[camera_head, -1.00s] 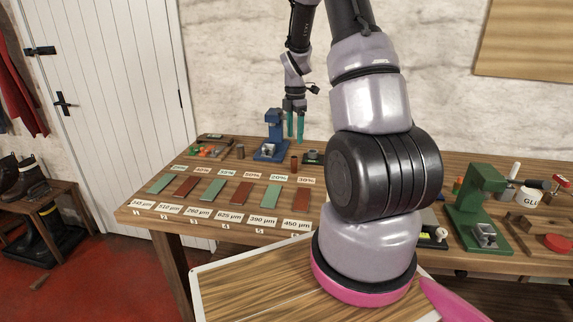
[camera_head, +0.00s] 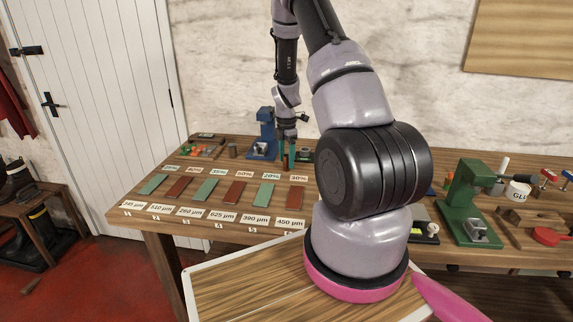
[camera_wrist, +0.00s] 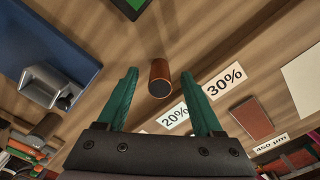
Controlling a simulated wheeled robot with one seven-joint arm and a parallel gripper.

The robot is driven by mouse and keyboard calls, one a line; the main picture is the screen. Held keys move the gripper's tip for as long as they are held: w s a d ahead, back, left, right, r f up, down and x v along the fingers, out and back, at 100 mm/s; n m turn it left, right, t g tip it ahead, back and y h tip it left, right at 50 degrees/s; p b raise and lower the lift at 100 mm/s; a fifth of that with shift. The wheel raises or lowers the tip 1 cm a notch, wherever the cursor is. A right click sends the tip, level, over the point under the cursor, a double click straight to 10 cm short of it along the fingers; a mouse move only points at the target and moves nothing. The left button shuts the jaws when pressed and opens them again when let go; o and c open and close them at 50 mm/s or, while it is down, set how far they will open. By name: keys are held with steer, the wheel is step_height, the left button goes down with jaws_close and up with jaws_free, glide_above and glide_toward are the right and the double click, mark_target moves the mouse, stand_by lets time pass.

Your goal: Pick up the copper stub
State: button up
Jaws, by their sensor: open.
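The copper stub (camera_wrist: 160,78) is a small brown cylinder standing upright on the wooden bench. In the wrist view it shows between and just beyond the tips of my gripper (camera_wrist: 159,74), with a gap on both sides. In the head view my gripper (camera_head: 288,154) has its green fingers pointing down near the bench top, just right of the blue press (camera_head: 265,135). The stub is not clearly visible there, hidden by or lost against the fingers. My gripper is open and holds nothing.
A darker grey cylinder (camera_head: 233,151) stands left of the blue press. Labelled red and green plates (camera_head: 236,193) lie in front of my gripper. A dark box with a green face (camera_wrist: 130,4) is close beyond the stub. A green press (camera_head: 470,200) stands at right.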

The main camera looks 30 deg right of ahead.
jaws_close()
step_height(320, 180, up, 9)
steer(key=shift+w+d+r, duration=0.1)
steer(key=shift+d, duration=0.05)
steer(key=w+d, duration=0.6)
steer(key=d, duration=0.5)
steer(key=shift+w, duration=0.15)
steer(key=shift+d+r, duration=0.1)
